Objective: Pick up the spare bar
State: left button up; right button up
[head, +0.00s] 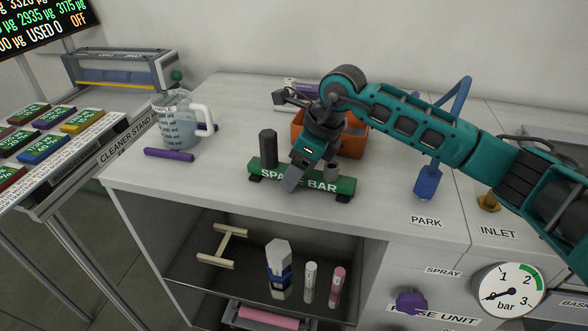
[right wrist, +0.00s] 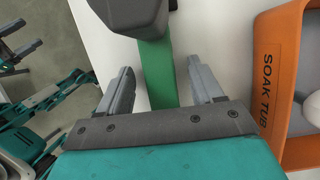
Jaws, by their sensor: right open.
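The spare bar (head: 262,175) is a green bar with its name in white on the front. It lies on the light worktop on dark feet, with a dark post near its left end. My right gripper (head: 293,180) is over the bar's middle and covers part of the lettering. In the right wrist view the right gripper (right wrist: 162,85) is open, with the green bar (right wrist: 158,72) between its two grey fingers. I see no contact.
The orange soak tub (head: 353,144) stands close behind the bar, right of the gripper in the wrist view. A jug (head: 178,122) and a purple stick (head: 168,154) are to the left. A blue tap-like fitting (head: 428,184) is to the right. The worktop's front strip is clear.

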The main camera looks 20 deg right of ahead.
dwell(0.3)
jog(key=c, duration=1.2)
jog(key=shift+r, duration=0.1)
